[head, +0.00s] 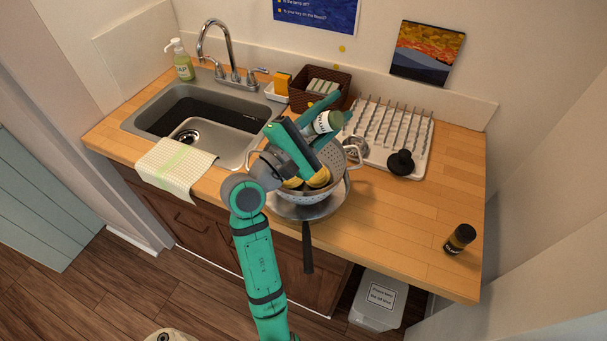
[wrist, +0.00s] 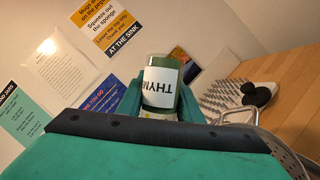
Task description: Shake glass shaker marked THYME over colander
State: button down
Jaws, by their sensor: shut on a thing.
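The glass shaker (wrist: 161,84) has a white label reading THYME, upside down in the wrist view, and a green band above it. The shaker also shows in the head view (head: 322,123), tilted above the colander. My gripper (head: 318,118) is shut on the shaker, with a finger on each side of it. The colander (head: 337,161) is grey metal with holes and stands in a pan (head: 310,211) on the counter. Yellow items (head: 319,178) lie in the colander. My gripper and arm hide part of the colander. I cannot tell whether anything falls from the shaker.
A drying rack (head: 420,133) with a black stopper-like object (head: 400,163) stands behind right. A dark jar (head: 460,239) stands near the right counter edge. A brown basket (head: 322,83) is at the back, the sink (head: 205,115) at left.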

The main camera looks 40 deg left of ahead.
jog(key=shift+r, duration=0.65)
jog(key=shift+w, duration=0.1)
notch_tip(320, 180, down, 3)
jog(key=shift+a, duration=0.1)
jog(key=shift+d, duration=0.25)
